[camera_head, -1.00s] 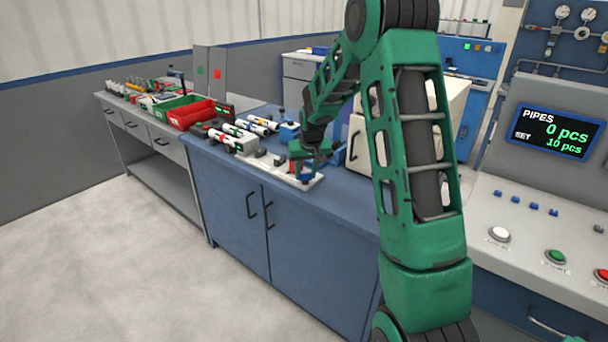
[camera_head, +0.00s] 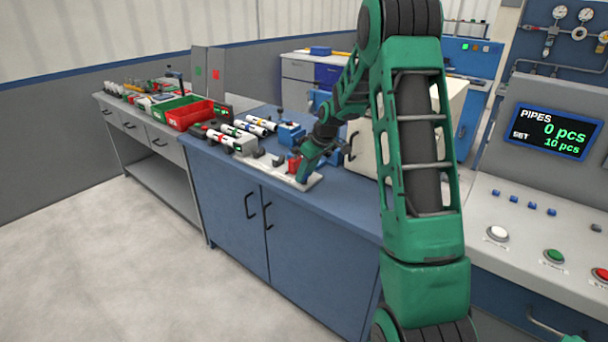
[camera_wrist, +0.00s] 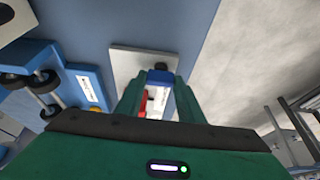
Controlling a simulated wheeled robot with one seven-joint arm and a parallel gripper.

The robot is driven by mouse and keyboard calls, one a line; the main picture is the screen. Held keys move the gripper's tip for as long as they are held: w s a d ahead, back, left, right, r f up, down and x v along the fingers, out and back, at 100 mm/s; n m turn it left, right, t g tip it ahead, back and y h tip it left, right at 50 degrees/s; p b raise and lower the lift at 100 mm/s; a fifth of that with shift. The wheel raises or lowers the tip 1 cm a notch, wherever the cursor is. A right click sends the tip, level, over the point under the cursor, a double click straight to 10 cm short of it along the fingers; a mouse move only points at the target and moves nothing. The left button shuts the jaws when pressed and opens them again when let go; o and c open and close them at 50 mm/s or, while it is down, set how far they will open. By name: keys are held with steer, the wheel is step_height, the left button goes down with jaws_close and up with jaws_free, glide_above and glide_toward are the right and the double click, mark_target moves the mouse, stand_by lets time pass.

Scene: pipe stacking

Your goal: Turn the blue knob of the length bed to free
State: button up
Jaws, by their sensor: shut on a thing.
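The length bed is a pale plate (camera_head: 313,183) on the blue bench top; it also shows in the wrist view (camera_wrist: 122,62). My gripper (camera_head: 300,172) is down at the right end of the bed, tilted, with the wrist to the right. In the wrist view my gripper (camera_wrist: 158,95) is shut on the blue knob (camera_wrist: 159,77), which sits between the fingertips. A red part (camera_wrist: 143,104) shows beside the left finger; it also shows in the head view (camera_head: 294,164). The knob is hidden by the fingers in the head view, and its setting cannot be read.
A red bin (camera_head: 190,115) and a green bin (camera_head: 172,103) stand farther left. A cream cabinet is close to my arm on the right.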

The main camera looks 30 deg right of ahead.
steer(key=shift+w+r, duration=0.15)
stand_by(0.3)
steer(key=o, duration=0.9)
steer(key=shift+o, duration=0.8)
steer(key=v, duration=1)
steer(key=shift+r, duration=0.25)
steer(key=shift+s, duration=0.2)
